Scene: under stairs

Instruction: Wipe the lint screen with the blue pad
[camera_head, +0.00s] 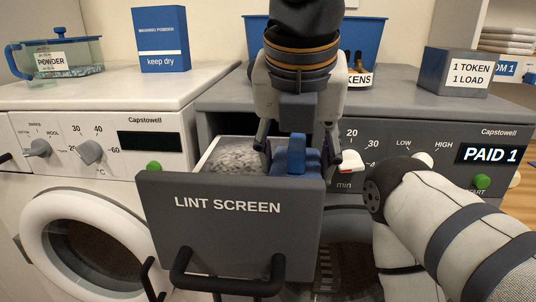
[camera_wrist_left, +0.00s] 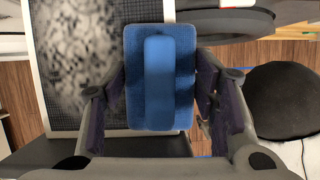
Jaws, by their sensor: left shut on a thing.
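The lint screen (camera_head: 235,157) is a pale-framed panel covered with grey, mottled lint. It lies in a pulled-out grey drawer (camera_head: 228,207) labelled LINT SCREEN. In the left wrist view the screen (camera_wrist_left: 75,65) fills the left side. In the wrist view the pad (camera_wrist_left: 160,75) sits between the two fingers and overlaps the screen's right edge. I cannot tell whether it touches the screen. My right gripper is not in view.
The drawer's dark handle (camera_head: 228,280) sticks out in front. A white washer (camera_head: 90,240) stands left. A powder box (camera_head: 161,40) and glass powder container (camera_head: 60,57) stand on it. A blue bin (camera_head: 250,40) and token box (camera_head: 458,72) stand on the grey machine.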

